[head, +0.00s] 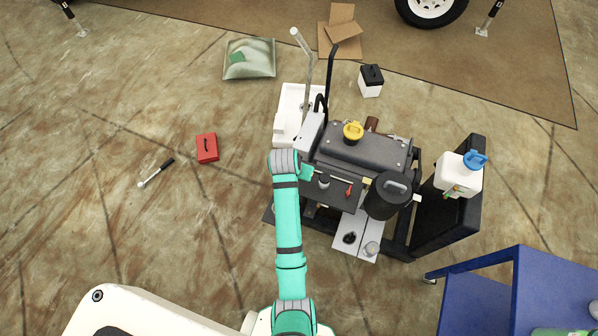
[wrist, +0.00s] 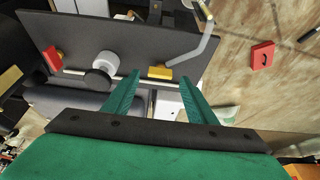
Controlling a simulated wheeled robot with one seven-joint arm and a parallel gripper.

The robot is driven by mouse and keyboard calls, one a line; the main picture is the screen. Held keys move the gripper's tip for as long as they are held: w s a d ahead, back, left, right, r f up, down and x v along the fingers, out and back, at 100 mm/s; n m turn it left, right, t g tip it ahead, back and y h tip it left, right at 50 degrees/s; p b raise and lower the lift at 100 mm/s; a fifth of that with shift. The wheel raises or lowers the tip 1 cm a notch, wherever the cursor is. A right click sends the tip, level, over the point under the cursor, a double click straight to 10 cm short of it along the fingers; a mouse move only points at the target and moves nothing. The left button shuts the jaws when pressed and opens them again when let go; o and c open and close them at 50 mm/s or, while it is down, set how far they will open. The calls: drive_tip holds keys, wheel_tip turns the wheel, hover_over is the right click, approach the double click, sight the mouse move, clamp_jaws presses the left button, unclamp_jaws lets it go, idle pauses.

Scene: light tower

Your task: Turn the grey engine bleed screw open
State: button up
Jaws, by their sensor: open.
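A dark panel (head: 335,193) on the side of the engine carries small fittings. Among them is a pale grey round knob (head: 324,182), which also shows in the wrist view (wrist: 106,62) with a dark disc in front of it. I cannot tell for certain that this knob is the bleed screw.
The engine (head: 365,148) has a yellow cap (head: 352,132) on top and a black canister (head: 388,196) at its right. A white jug (head: 459,175) stands on a black stand. A blue cabinet (head: 515,290) is at lower right. The floor at left is mostly clear around a red box (head: 207,148).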

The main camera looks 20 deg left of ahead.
drive_tip(key=shift+x, duration=1.1)
drive_tip(key=c, duration=1.1)
